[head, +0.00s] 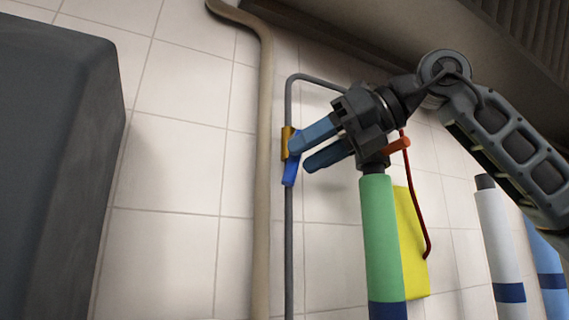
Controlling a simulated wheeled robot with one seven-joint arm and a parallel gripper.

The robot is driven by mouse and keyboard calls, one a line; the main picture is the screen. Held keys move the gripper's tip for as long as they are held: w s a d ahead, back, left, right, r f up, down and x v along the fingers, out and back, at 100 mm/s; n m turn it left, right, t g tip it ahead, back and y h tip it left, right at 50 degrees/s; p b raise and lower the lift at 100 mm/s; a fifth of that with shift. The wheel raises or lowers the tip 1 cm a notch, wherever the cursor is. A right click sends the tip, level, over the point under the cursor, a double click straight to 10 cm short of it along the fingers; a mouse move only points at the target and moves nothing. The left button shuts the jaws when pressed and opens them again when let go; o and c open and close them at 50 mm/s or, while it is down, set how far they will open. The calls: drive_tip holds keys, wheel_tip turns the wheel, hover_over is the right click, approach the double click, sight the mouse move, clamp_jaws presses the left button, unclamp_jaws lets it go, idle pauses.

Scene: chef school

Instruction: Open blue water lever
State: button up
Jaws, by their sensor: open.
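The blue water lever (291,172) hangs downward along a thin grey pipe on the tiled wall. Its brass valve body (290,143) sits just above it on the same pipe. My gripper (298,156) is open, with its two blue-grey fingers pointing left towards the valve. The upper fingertip overlaps the valve's right edge in the picture, and the lower fingertip is just right of the lever. I cannot tell whether either touches. Nothing shows between the fingers.
A thick beige pipe (263,180) runs left of the valve. A dark grey box (55,160) fills the far left. Green (379,230) and white (497,235) cylinders, a yellow panel (412,245) and a red bent rod (421,200) are at right. A dark ledge (330,35) is above.

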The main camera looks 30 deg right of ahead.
sight(300, 158)
drive_tip(key=shift+p+x, duration=0.6)
drive_tip(key=shift+x, duration=2.1)
drive_tip(key=shift+c, duration=0.3)
clamp_jaws()
